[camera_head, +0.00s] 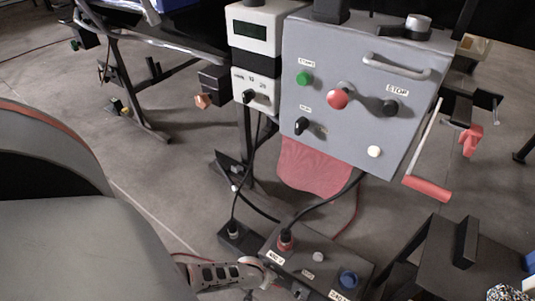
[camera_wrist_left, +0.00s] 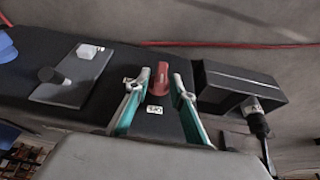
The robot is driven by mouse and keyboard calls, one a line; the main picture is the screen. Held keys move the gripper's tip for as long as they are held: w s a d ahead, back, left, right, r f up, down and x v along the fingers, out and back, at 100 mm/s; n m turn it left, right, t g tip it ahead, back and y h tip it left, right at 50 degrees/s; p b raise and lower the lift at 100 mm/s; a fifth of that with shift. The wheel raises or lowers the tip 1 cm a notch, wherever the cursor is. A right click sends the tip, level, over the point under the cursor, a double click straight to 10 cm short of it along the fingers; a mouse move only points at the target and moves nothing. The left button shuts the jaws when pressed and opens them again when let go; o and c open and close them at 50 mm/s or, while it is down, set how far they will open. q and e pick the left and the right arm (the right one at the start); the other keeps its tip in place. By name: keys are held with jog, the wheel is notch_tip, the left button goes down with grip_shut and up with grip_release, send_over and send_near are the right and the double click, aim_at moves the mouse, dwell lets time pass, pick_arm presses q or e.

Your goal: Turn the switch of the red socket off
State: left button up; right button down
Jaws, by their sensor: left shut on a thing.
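The red socket (camera_head: 285,241) stands on a dark floor box (camera_head: 318,250), with a black cable rising from it. My left gripper (camera_head: 268,270) reaches in from the left, low at the front edge of this box. In the left wrist view its two fingers (camera_wrist_left: 163,82) stand on either side of a red part (camera_wrist_left: 165,100), and they are shut on it. I cannot tell whether this part is the switch or which way it is turned. My right gripper is not in view.
A small black box with a plug (camera_head: 238,237) stands just left of the floor box; it also shows in the left wrist view (camera_wrist_left: 240,85). A blue socket (camera_head: 348,279) sits at the right. The grey control cabinet (camera_head: 350,130) stands behind.

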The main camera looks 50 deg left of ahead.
pick_arm(q)
jog(key=shift+s+f, duration=0.1)
jog(key=shift+s, duration=0.05)
jog(key=o, duration=0.7)
jog(key=shift+o, duration=0.2)
jog(key=shift+r, duration=0.35)
jog(key=v, duration=1.1)
jog(key=shift+r, duration=0.15)
jog(key=shift+s+d, duration=0.1)
jog(key=shift+s, duration=0.05)
